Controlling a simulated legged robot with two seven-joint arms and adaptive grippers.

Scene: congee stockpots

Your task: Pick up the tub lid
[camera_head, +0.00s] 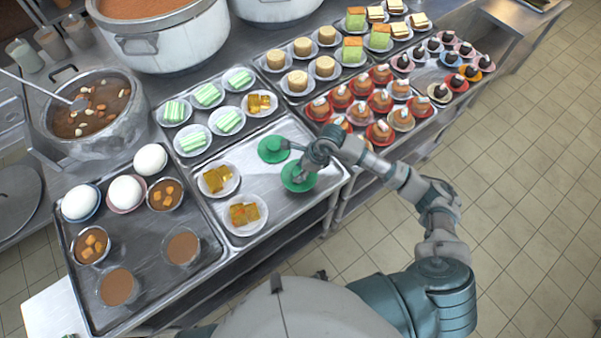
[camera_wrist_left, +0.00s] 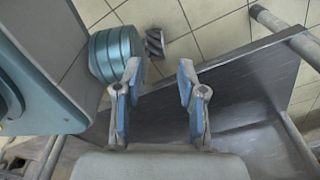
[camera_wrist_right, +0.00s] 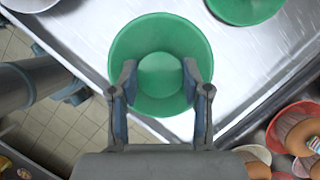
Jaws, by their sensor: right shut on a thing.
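A round green lid (camera_head: 298,178) is at the front right of the metal tray, under my right gripper (camera_head: 300,169). In the right wrist view, the lid (camera_wrist_right: 160,32) looks like a shallow dish with a paler centre. There my right gripper (camera_wrist_right: 160,78) has its fingers on either side of that centre, shut on the lid. Whether the lid is clear of the tray I cannot tell. A second green lid (camera_head: 273,149) lies just behind it, also in the right wrist view (camera_wrist_right: 243,8). My left gripper (camera_wrist_left: 158,82) is open and empty in the left wrist view.
Several cakes (camera_head: 380,130) crowd the tray to the right. A dark tray (camera_head: 150,235) with bowls stands at left. Large stockpots (camera_head: 165,45) stand behind. Tiled floor (camera_head: 500,220) lies open at right.

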